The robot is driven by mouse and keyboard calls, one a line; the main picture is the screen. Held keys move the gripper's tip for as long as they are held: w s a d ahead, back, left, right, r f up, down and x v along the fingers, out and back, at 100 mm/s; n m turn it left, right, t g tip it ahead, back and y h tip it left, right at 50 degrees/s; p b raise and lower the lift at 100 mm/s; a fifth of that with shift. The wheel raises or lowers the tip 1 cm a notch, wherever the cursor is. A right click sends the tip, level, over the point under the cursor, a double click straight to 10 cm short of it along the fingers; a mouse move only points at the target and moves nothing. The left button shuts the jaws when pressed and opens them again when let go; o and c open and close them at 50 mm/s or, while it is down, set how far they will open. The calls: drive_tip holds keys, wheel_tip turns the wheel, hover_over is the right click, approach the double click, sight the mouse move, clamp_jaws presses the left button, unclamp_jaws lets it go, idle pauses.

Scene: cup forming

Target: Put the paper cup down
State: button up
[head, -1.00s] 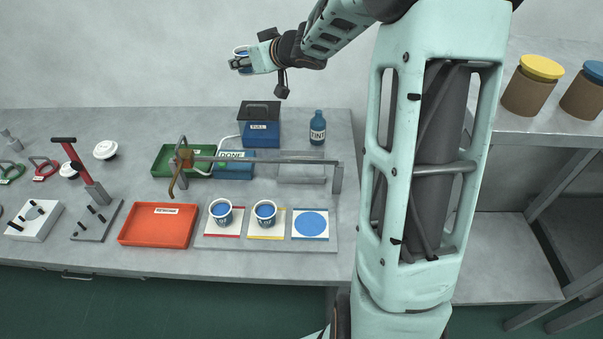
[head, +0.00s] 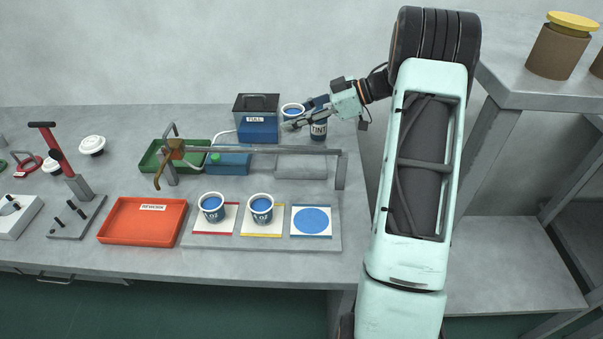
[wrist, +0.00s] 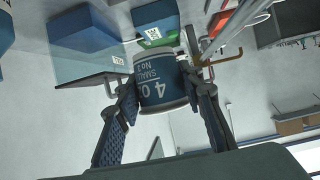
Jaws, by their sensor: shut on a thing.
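The wrist view shows this cup (wrist: 160,84), with a dark blue printed band, between both fingers. Two similar cups stand on the grey board: one (head: 211,208) on the red-edged card, one (head: 261,209) on the yellow-edged card. The blue-edged card (head: 311,221) with a blue disc is bare.
A grey rail on posts (head: 270,151) crosses behind the cards. An orange REWORK tray (head: 148,221) lies left of the board. The FULL box (head: 256,128) and TINT bottle (head: 319,131), partly hidden by my gripper, stand behind. A green tray (head: 155,160) is back left.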

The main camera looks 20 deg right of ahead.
drive_tip(key=f, duration=0.1)
drive_tip(key=s+d+f, duration=0.1)
drive_tip(key=shift+s+d+f, duration=0.25)
drive_tip(key=shift+s+f, duration=0.1)
drive_tip(key=shift+f, duration=0.05)
drive_tip(key=b, duration=0.1)
hover_over(301, 166)
wheel_tip(301, 166, down, 5)
drive_tip(key=shift+d+f, duration=0.1)
drive_tip(key=shift+f, duration=0.1)
drive_tip(key=shift+f+b, duration=0.3)
drive_tip(key=shift+f, duration=1.55)
drive_tip(key=shift+f, duration=0.15)
drive_tip(key=o, duration=0.5)
drive_tip(key=shift+o, duration=0.2)
